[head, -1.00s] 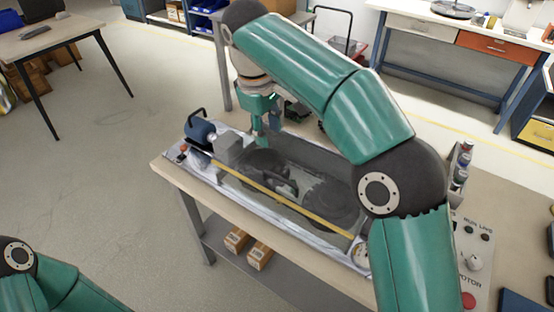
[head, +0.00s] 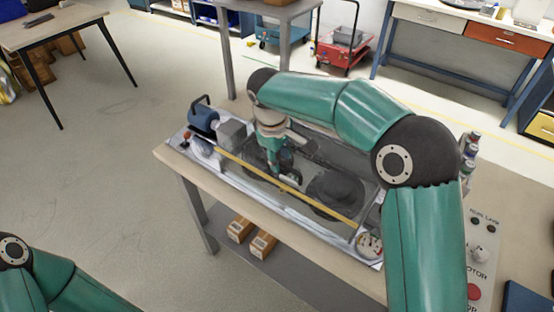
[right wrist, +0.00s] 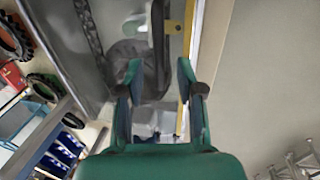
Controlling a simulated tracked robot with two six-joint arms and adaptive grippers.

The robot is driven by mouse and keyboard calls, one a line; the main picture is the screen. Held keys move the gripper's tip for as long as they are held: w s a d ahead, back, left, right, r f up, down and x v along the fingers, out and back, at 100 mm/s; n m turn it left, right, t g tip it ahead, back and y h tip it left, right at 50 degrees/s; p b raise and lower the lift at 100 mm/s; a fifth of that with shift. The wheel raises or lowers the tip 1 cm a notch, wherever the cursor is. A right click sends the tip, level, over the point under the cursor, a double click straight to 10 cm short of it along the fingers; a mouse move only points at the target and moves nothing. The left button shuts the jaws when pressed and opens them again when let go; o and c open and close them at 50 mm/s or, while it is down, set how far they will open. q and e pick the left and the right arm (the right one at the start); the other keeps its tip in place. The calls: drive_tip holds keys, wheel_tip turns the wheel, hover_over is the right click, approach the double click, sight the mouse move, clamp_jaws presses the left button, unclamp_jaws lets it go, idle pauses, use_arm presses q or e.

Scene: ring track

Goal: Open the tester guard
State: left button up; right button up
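The tester (head: 300,212) is a long silver unit on the bench, with a clear guard (head: 240,165) over two dark round wheels. A yellow strip (head: 330,210) runs along the guard's front edge, and the guard appears down. My right gripper (head: 284,172) is above the guard's middle, just behind the strip, and partly hides the handle area. In the right wrist view, my right gripper (right wrist: 160,78) has its fingers apart with nothing clearly between them. The yellow strip (right wrist: 188,40) passes by the right finger. Only part of my left arm shows; its gripper is out of view.
A blue motor (head: 204,117) stands at the tester's left end and a round gauge (head: 369,244) at its right. A control panel (head: 480,255) with a red button and small bottles (head: 468,150) are on the right. Cardboard boxes (head: 263,245) sit on the shelf below.

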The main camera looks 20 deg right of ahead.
drive_tip(key=shift+d+f, duration=0.15)
drive_tip(key=shift+f, duration=0.35)
clamp_jaws()
